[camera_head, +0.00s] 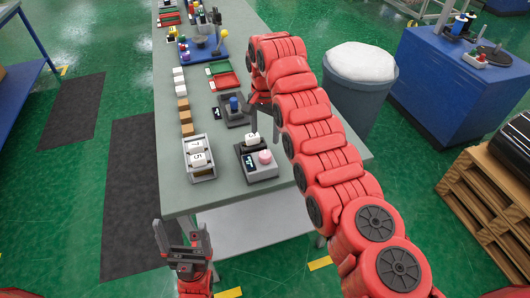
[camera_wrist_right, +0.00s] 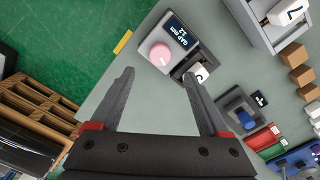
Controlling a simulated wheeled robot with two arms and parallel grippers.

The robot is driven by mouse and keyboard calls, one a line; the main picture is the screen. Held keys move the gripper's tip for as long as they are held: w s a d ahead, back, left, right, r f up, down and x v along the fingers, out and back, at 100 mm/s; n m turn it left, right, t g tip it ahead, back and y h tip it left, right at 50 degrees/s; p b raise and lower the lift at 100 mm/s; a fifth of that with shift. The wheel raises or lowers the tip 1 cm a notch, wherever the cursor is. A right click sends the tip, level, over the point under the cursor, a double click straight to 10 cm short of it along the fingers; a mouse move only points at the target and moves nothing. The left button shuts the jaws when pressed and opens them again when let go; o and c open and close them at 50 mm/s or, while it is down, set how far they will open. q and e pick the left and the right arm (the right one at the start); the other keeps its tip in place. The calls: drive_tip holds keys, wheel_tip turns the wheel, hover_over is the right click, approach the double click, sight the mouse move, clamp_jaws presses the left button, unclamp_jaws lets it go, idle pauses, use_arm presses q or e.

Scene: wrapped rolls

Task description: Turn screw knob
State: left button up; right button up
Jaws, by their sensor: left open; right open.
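A pink round knob (camera_head: 265,157) sits on a pale box with a dark display (camera_head: 249,162) at the near end of the bench; the knob also shows in the right wrist view (camera_wrist_right: 159,54). Beside it, a white numbered block (camera_wrist_right: 202,72) sits in a dark holder. My right gripper (camera_wrist_right: 158,82) is open and empty, its fingers pointing towards the pink knob without touching it. In the head view my right arm partly hides this gripper. My left gripper (camera_head: 179,235) is open and empty, low in front of the bench's near edge.
A dark fixture with a blue knob (camera_head: 234,103) stands behind. Brown and white blocks line the bench's left side. Green and red trays (camera_head: 226,82) lie further back. A bin (camera_head: 358,85) stands right of the bench.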

sight(265, 154)
wheel_tip(265, 154, down, 9)
drive_tip(key=p, duration=0.2)
drive_tip(key=shift+f+p, duration=0.1)
drive_tip(key=shift+p, duration=0.25)
drive_tip(key=shift+f, duration=0.5)
clamp_jaws()
